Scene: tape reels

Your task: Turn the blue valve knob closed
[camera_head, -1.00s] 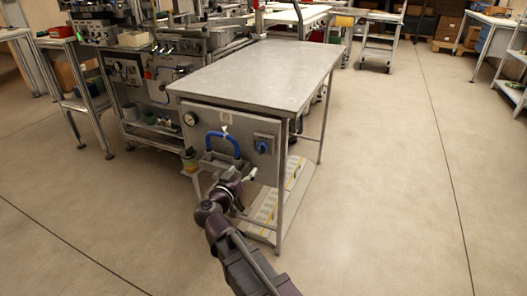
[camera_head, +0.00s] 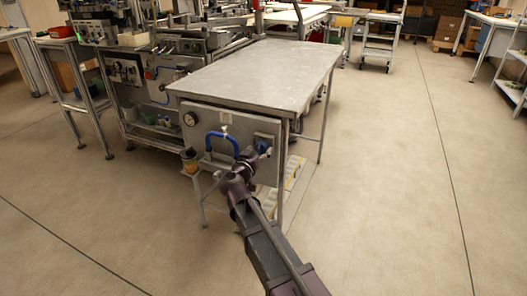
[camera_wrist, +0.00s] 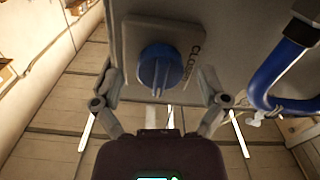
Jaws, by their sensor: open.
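The blue valve knob (camera_wrist: 160,68) sticks out from a square grey plate (camera_wrist: 185,35) on the front panel under the metal table. Dark lettering beginning "CLO" runs beside the knob on the plate. In the wrist view, my gripper (camera_wrist: 160,80) is open, with one finger to each side of the knob and gaps between. I cannot tell whether the fingertips reach past its face. In the head view, my gripper (camera_head: 259,156) is in front of the knob and hides most of it.
A blue curved handle or hose (camera_head: 222,143) is on the panel left of the knob, and also at the right of the wrist view (camera_wrist: 275,80). A round gauge (camera_head: 190,119) is farther left. The metal tabletop (camera_head: 260,72) overhangs the panel. Floor is clear to the right.

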